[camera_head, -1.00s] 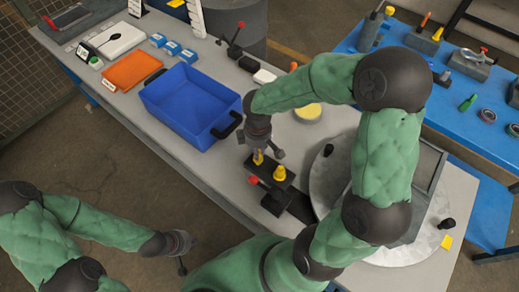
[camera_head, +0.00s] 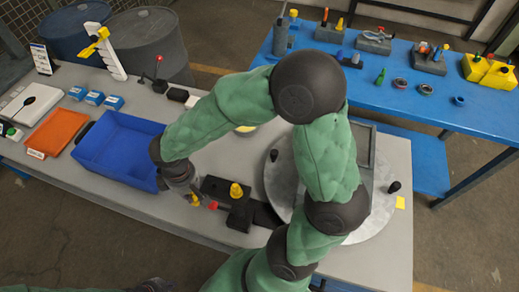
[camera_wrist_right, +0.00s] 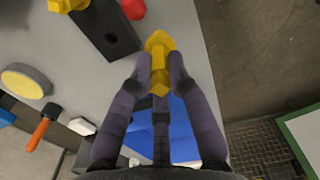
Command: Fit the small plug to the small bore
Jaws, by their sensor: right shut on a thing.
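My right gripper (camera_wrist_right: 158,68) is shut on a small yellow plug (camera_wrist_right: 159,48), held near the fingertips in the right wrist view. In the head view, the right gripper (camera_head: 188,196) is just left of a black block (camera_head: 214,187).
A red knob (camera_head: 213,206) sits beside the block, close to the gripper. A blue bin (camera_head: 120,150) is to the left on the grey table. A round metal plate (camera_head: 375,222) lies to the right, partly behind my right arm. A blue bench (camera_head: 400,105) stands behind.

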